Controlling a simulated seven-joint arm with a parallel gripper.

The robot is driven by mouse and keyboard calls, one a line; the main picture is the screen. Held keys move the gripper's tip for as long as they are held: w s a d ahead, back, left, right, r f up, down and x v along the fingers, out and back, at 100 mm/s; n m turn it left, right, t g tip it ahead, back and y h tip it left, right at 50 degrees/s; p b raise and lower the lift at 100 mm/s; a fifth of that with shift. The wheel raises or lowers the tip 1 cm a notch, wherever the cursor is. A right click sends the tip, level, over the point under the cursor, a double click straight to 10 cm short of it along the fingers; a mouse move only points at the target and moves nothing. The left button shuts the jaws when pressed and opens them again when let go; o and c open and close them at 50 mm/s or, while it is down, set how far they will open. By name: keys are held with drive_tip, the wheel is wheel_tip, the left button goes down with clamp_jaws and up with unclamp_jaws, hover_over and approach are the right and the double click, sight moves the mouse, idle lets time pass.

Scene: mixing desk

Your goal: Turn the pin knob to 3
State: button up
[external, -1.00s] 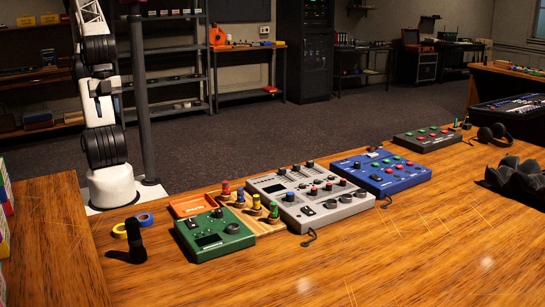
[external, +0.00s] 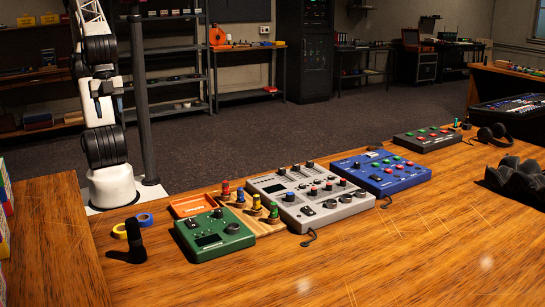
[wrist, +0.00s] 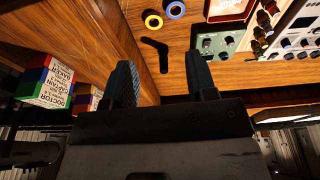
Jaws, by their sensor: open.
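Several control boxes with knobs stand on the wooden desk; I cannot tell which control is the pin knob, and no number is readable. The green box (external: 213,236) has a round dark knob (external: 232,229) at its right and a small screen. The grey mixer (external: 312,200) and the blue box (external: 379,174) carry many small knobs and buttons. My gripper (wrist: 160,62) is open and empty in the wrist view, its two fingers wide apart. It is high over the desk's left end, away from the green box (wrist: 220,42). The external view cuts off my arm's upper end.
A wooden board with coloured pegs (external: 257,206) and an orange tray (external: 193,205) sit by the green box. A black angled object (external: 134,242) and tape rolls (external: 145,220) lie left of it. Headphones (external: 494,135) lie far right. The front desk is clear.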

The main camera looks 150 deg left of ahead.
drive_tip(key=w+a+f+n, duration=0.2)
drive_tip(key=w+a+n, duration=0.25)
drive_tip(key=w, duration=0.45)
drive_tip(key=n+g, duration=0.2)
drive_tip(key=n, duration=1.3)
approach(218, 209)
drive_tip(key=shift+d+f, duration=0.35)
drive_tip(key=shift+d, duration=0.05)
drive_tip(key=shift+w+a+f+n, duration=0.15)
drive_tip(key=shift+a+f+n, duration=0.1)
drive_tip(key=shift+a+f, duration=0.15)
drive_tip(key=shift+w+f, duration=0.2)
drive_tip(key=shift+f, duration=3.65)
